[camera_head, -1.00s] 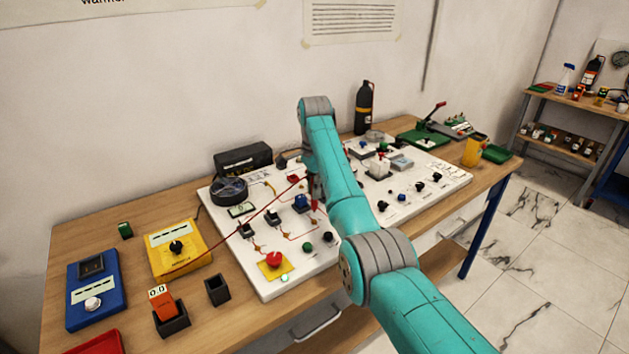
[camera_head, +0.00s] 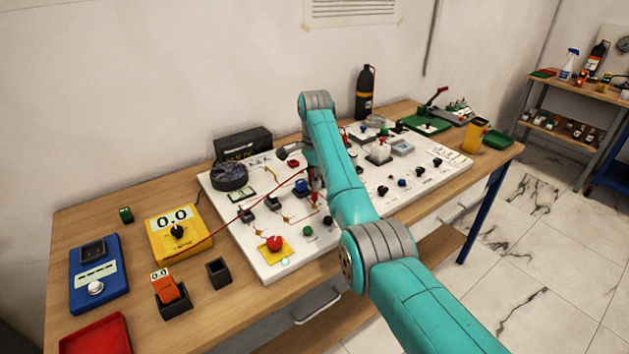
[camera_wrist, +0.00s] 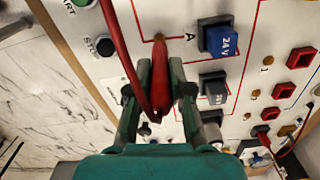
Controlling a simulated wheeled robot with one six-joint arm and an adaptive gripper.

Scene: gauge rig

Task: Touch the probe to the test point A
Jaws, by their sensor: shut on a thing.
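My gripper (camera_wrist: 160,75) is shut on the red probe (camera_wrist: 161,95), with its green fingers on both sides of it. The probe's narrow end points up in the wrist view, at a small brass-coloured dot beside the printed letter A, test point A (camera_wrist: 159,37). The end meets or nearly meets the dot; I cannot tell whether they touch. In the head view the probe (camera_head: 314,199) points down over the white panel (camera_head: 283,262), partly hidden by my arm. A red lead runs from it to the yellow meter (camera_head: 181,246), which reads 0.0.
A blue 24 V block (camera_wrist: 217,39) stands close right of point A. A black STOP button (camera_wrist: 104,47) is to its left. The red lead loops beside my fingers. A red mushroom button (camera_head: 274,243) and an empty black holder (camera_head: 219,272) are near the panel's front left.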

